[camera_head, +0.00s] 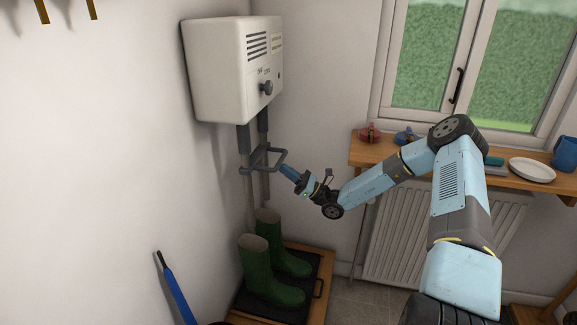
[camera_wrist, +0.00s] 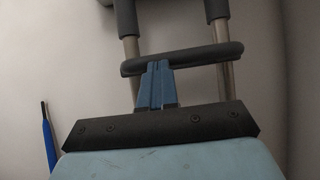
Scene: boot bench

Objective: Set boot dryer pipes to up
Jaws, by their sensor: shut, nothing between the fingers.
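The boot dryer (camera_head: 225,70) is a white wall box with two pipes (camera_head: 263,185) hanging below it. A grey handle bar (camera_head: 270,150) joins the pipes and sticks out in front of them. The pipes reach down toward a pair of green boots (camera_head: 268,270). My gripper (camera_head: 284,168) is shut and empty, just below the front of the bar. In the wrist view, my gripper's blue fingers (camera_wrist: 156,68) overlap the lower edge of the bar (camera_wrist: 205,55); I cannot tell if they touch it. Both pipes (camera_wrist: 226,70) rise behind the bar there.
The boots stand on a dark tray (camera_head: 318,280) on a wooden bench. A blue-handled object (camera_head: 178,295) leans at the left wall. A wooden shelf (camera_head: 375,155) under the window carries a plate (camera_head: 533,169) and a blue mug (camera_head: 566,153), above a radiator (camera_head: 400,240).

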